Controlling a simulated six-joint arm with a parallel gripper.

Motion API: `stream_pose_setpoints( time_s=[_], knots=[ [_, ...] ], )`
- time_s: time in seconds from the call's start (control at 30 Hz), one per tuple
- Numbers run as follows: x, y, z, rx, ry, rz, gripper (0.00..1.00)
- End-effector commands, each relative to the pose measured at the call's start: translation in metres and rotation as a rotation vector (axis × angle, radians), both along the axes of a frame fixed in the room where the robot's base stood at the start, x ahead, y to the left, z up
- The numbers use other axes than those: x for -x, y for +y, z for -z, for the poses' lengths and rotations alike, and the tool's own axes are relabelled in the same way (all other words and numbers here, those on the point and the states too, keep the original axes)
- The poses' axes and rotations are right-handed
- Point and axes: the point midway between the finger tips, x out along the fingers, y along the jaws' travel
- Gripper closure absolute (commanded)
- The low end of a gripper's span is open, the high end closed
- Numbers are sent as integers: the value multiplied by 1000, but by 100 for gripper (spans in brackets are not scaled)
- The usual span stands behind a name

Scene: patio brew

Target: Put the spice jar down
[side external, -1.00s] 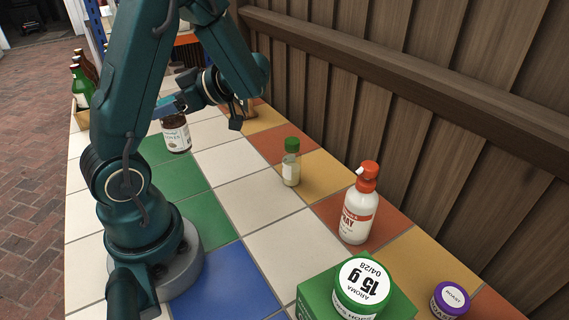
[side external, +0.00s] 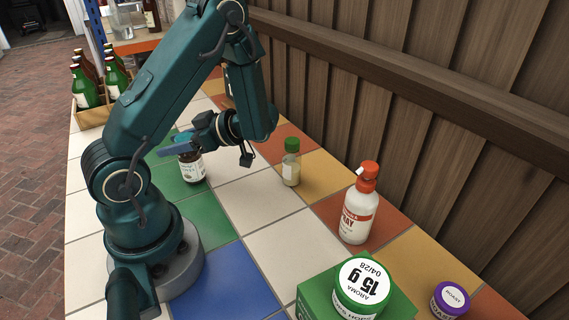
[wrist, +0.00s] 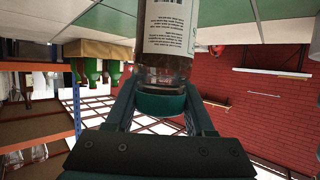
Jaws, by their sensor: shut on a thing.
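The spice jar (side external: 192,168) is clear glass with dark brown contents and a white label. It is held upright in the side view, over or on the green tiles left of centre; I cannot tell whether its base touches them. My gripper (side external: 186,146) is shut on its top end. In the wrist view the jar (wrist: 165,35) shows its label and a green lid (wrist: 160,103) between my gripper's fingers (wrist: 162,108). The jar's base is outside the wrist view, and in the side view my gripper hides the lid.
A green-lidded tub (side external: 362,285) and a purple-lidded tub (side external: 450,301) are at the front. A bottle crate (side external: 92,117) stands back left. White tiles (side external: 240,190) between are clear.

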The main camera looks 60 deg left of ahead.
Motion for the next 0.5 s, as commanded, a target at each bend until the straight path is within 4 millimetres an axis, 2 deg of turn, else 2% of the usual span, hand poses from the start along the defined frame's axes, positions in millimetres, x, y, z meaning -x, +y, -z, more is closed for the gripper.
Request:
stream_pose_setpoints(
  time_s=[0.3,0.33,0.4,0.5],
  knots=[
    [0,0,3,1,1,0,100],
    [0,0,3,1,0,1,38],
    [0,0,3,0,-1,1,16],
    [0,0,3,0,-1,1,16]
  ],
)
